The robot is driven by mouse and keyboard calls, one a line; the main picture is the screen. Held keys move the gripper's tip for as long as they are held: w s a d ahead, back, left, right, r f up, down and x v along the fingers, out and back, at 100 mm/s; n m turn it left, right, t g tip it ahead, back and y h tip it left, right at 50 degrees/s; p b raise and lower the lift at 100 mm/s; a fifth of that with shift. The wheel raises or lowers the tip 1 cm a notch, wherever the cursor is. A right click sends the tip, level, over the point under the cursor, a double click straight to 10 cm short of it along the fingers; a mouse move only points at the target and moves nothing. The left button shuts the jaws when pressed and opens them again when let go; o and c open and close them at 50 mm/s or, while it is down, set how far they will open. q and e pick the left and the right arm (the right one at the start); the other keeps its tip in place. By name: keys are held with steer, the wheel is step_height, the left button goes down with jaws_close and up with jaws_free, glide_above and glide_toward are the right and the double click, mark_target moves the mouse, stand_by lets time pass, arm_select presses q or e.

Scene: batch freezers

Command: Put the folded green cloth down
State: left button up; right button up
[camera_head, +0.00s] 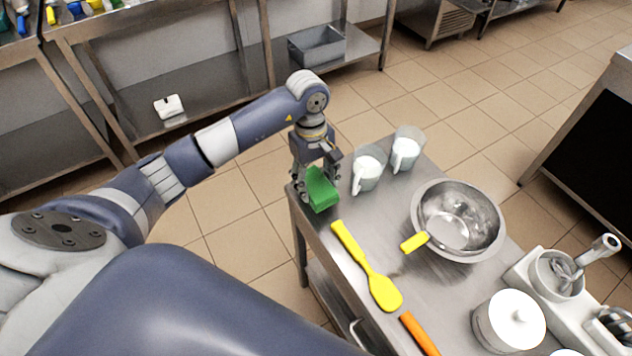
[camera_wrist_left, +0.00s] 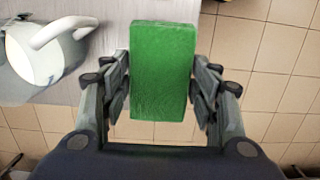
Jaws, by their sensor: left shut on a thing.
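The folded green cloth (camera_head: 321,189) is a small green block at the left corner of the steel table (camera_head: 338,262). My left gripper (camera_head: 315,186) is shut on it from above, one finger on each side. In the left wrist view the green cloth (camera_wrist_left: 163,70) fills the gap between the fingers of the left gripper (camera_wrist_left: 162,88). There it overlaps the table's edge, with floor tiles beyond. I cannot tell whether the cloth touches the tabletop. My right gripper is not in view.
Two jugs with white contents (camera_head: 367,174) (camera_head: 405,153) stand right of the cloth. A yellow spatula (camera_head: 384,291) lies nearer. A steel bowl (camera_head: 473,246) holds a yellow-handled tool (camera_head: 446,230). Bare tabletop lies between spatula and bowl.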

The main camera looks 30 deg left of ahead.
mark_target(315, 179)
arm_select(q)
steer(key=shift+w+a, duration=0.2)
steer(key=shift+w, duration=0.15)
step_height(315, 179, down, 3)
steer(key=shift+w+f+p, duration=0.1)
steer(key=shift+p, duration=0.75)
steer(key=shift+f, duration=0.15)
steer(key=shift+f, duration=0.1)
steer(key=shift+f, duration=0.15)
steer(key=o, duration=1.1)
